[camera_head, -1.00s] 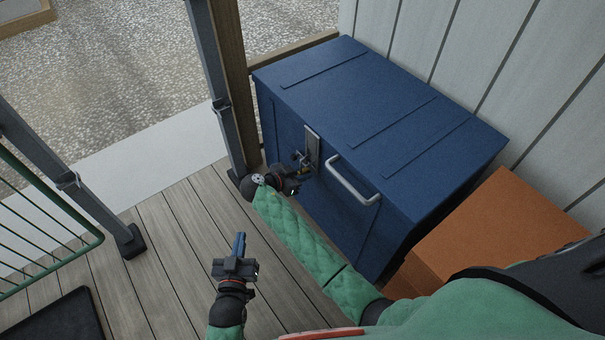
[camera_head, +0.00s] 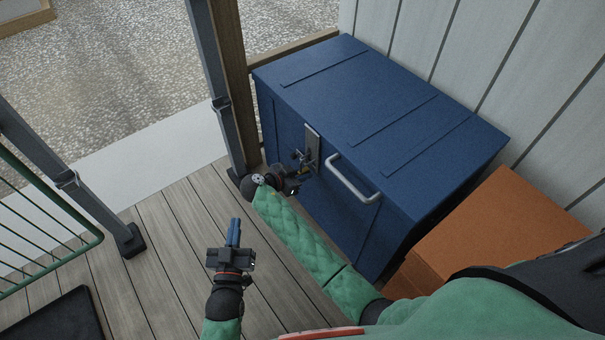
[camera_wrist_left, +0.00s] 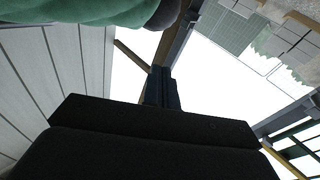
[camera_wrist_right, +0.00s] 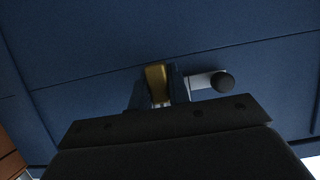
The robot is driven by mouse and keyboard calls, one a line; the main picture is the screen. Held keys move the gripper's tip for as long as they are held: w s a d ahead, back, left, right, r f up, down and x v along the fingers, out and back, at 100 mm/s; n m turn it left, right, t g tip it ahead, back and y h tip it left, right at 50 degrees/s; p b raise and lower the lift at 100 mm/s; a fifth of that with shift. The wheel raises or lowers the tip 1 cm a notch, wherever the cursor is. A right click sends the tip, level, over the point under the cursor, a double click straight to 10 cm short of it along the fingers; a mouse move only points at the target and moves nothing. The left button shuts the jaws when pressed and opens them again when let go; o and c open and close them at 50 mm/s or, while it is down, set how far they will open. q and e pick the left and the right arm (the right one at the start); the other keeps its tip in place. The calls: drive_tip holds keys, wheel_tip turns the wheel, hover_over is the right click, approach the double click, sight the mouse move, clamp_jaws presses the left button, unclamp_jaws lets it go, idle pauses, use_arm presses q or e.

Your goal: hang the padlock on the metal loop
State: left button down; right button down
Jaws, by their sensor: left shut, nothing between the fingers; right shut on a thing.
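The brass-coloured padlock (camera_wrist_right: 157,80) shows between the fingers of my right gripper (camera_wrist_right: 160,92) in the right wrist view. My right gripper (camera_head: 304,166) is shut on it, close to the front of the blue chest. A metal hasp plate (camera_head: 313,142) is fixed on the chest front just above the gripper. The metal loop and the padlock's shackle are too small or hidden, so I cannot tell whether they touch. My left gripper (camera_head: 233,232) is shut and empty over the wooden deck; its fingers also show in the left wrist view (camera_wrist_left: 162,88).
The blue chest (camera_head: 375,105) has a grey handle (camera_head: 352,182) right of the hasp. An orange box (camera_head: 490,235) stands at its right. A grey post (camera_head: 215,90) stands left of the chest, and a green rail (camera_head: 60,262) is further left. The deck (camera_head: 170,235) between is clear.

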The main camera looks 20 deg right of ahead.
drive_tip(key=c, duration=1.3)
unclamp_jaws()
drive_tip(key=shift+o, duration=0.2)
use_arm(q)
drive_tip(key=shift+f, duration=0.15)
use_arm(e)
drive_tip(key=shift+a, duration=0.1)
drive_tip(key=shift+s+a+r, duration=0.1)
drive_tip(key=shift+a+r, duration=0.05)
drive_tip(key=shift+a, duration=0.05)
use_arm(q)
drive_tip(key=s+f+g, duration=0.3)
drive_tip(key=f, duration=0.5)
drive_tip(key=s+f+g+y+p, duration=0.1)
drive_tip(key=s+f+g, duration=0.1)
drive_tip(key=f, duration=0.7)
drive_tip(key=shift+s+a+g, duration=0.15)
drive_tip(key=shift+s+g, duration=0.25)
drive_tip(key=shift+g, duration=0.2)
use_arm(e)
drive_tip(key=v, duration=0.7)
